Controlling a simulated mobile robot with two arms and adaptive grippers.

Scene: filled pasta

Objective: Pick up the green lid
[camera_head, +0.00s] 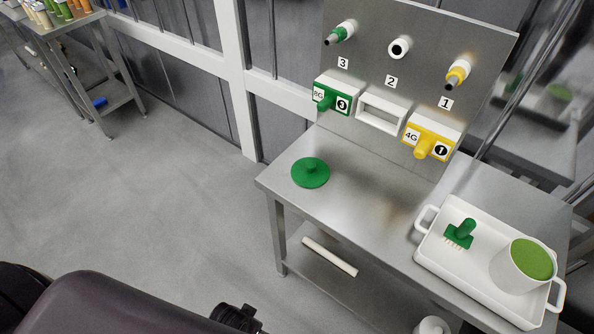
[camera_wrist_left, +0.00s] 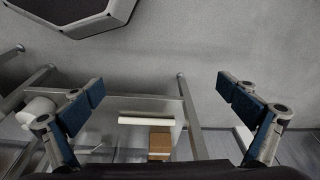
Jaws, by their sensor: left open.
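The green lid (camera_head: 310,172), a flat round disc with a knob on top, lies on the left part of the metal table (camera_head: 345,205) in the head view. My left gripper (camera_wrist_left: 163,97) is open and empty in the left wrist view, with its two blue-padded fingers wide apart. The floor and the table's lower frame show behind them, and I cannot make out the lid there. In the head view my dark arm fills the lower left, well short of the lid. My right gripper is not in view.
A white tray (camera_head: 430,250) on the table's right holds a green brush-like tool (camera_head: 461,234) and a white pot with green contents (camera_head: 524,262). A white bar (camera_head: 330,256) lies on the lower shelf. Tabletop around the lid is clear.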

